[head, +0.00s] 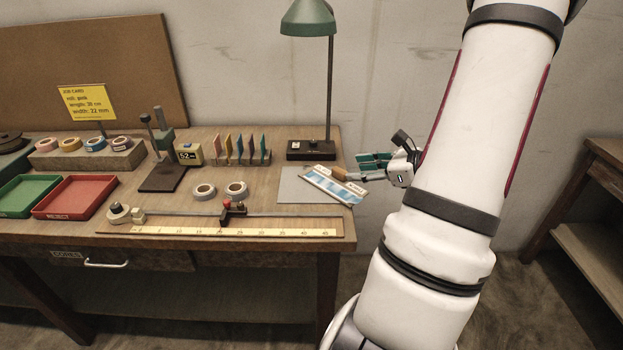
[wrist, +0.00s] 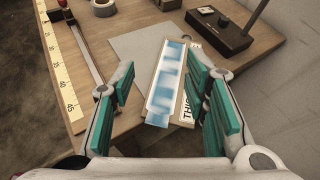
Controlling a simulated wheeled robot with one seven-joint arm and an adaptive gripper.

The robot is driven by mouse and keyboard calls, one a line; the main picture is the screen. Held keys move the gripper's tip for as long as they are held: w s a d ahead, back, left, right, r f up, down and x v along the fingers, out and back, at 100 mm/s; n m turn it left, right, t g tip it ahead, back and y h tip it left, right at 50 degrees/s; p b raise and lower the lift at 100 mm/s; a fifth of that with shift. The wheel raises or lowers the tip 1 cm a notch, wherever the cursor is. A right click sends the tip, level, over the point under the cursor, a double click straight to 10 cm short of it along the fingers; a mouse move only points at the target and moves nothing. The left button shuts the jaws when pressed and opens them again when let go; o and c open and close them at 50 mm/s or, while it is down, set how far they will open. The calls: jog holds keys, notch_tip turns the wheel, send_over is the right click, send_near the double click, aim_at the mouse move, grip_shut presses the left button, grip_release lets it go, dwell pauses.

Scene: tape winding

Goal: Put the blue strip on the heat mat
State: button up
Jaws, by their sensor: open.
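In the wrist view the strip (wrist: 167,82) lies on a tan backing at the mat's edge. The lettered label beside it is partly covered by my finger. The heat mat (head: 291,187) seems to be the flat grey sheet at the table's right end; it also shows in the wrist view (wrist: 137,43). The strip overlaps the mat's right side in the head view; I cannot tell whether they touch. My gripper (wrist: 160,84) is open, its green-padded fingers on either side of the strip, with no clear grip on it.
A green lamp (head: 308,20) on a dark base (head: 311,150) stands behind the mat. A ruler rail (head: 230,229) runs along the table's front edge. Tape rolls (head: 204,191) and a red tray (head: 75,199) lie to the left. Open floor lies right of the table.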

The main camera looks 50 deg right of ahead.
jog(key=s+d+f+m+h, duration=0.2)
jog(key=s+d+f+m, duration=0.1)
jog(key=d, duration=0.2)
jog(key=b, duration=0.1)
send_near(341, 171)
jog(key=x, duration=0.2)
jog(key=shift+w+a+f, duration=0.1)
jog(key=shift+w+f, duration=0.1)
jog(key=shift+f, duration=0.25)
jog(key=shift+r+x, duration=0.15)
jog(key=shift+x, duration=1.45)
jog(key=shift+r+x, duration=0.1)
jog(key=shift+x, duration=1.5)
jog(key=shift+w, duration=0.1)
grip_shut()
